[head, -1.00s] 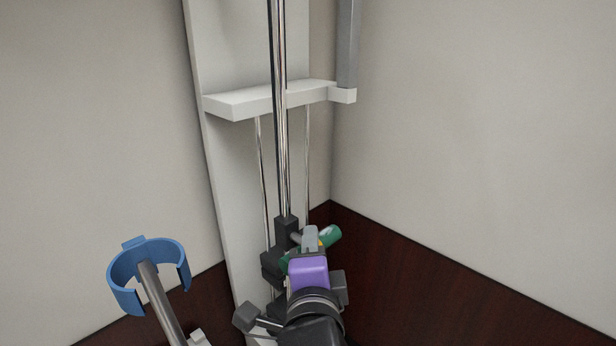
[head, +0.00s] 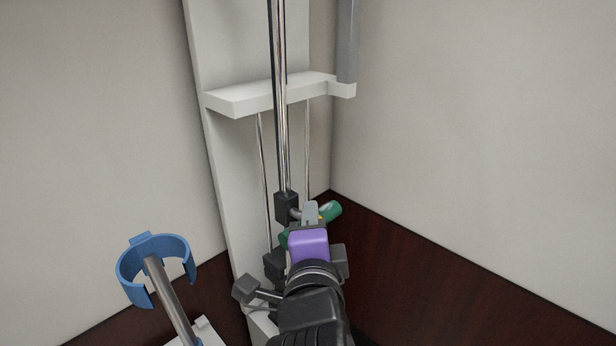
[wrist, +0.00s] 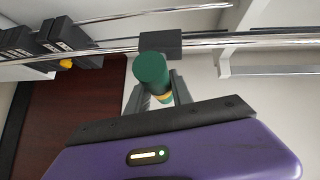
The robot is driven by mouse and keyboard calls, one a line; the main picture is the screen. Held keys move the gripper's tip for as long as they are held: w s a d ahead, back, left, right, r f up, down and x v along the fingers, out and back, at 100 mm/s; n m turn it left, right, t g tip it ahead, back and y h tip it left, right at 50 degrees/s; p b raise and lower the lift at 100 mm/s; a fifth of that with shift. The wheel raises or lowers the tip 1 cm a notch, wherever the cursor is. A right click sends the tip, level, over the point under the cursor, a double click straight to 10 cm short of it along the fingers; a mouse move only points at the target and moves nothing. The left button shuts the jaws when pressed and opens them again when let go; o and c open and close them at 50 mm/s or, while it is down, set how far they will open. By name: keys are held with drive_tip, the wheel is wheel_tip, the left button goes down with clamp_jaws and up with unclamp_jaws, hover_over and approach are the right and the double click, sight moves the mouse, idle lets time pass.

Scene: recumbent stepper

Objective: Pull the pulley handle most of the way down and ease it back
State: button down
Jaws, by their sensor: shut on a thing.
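The pulley handle is a green cylindrical grip (head: 330,211) low on the column in the head view. It is joined to a black slider block (head: 286,206) on the chrome rods. My gripper (head: 311,214), with a purple body, is shut on the handle from the front and hides its middle. In the wrist view the green grip (wrist: 151,70) stands between the two grey fingers of my gripper (wrist: 157,92), with a yellow-orange band near them. The black block (wrist: 160,42) shows behind it on the rod.
Black weight blocks (head: 275,264) sit below the slider; they also show in the wrist view (wrist: 50,45). A white bracket (head: 272,95) crosses the column (head: 233,190) above. A blue cuff (head: 157,270) on a metal post stands at left. Walls close the corner behind.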

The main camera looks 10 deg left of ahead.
drive_tip(key=shift+r+p, duration=1.65)
drive_tip(key=shift+r, duration=0.75)
drive_tip(key=shift+r+p, duration=0.85)
drive_tip(key=shift+r, duration=0.45)
drive_tip(key=c, duration=1.1)
unclamp_jaws()
drive_tip(key=shift+r, duration=0.15)
drive_tip(key=s, duration=0.5)
drive_tip(key=shift+d+r, duration=0.3)
drive_tip(key=shift+r, duration=0.1)
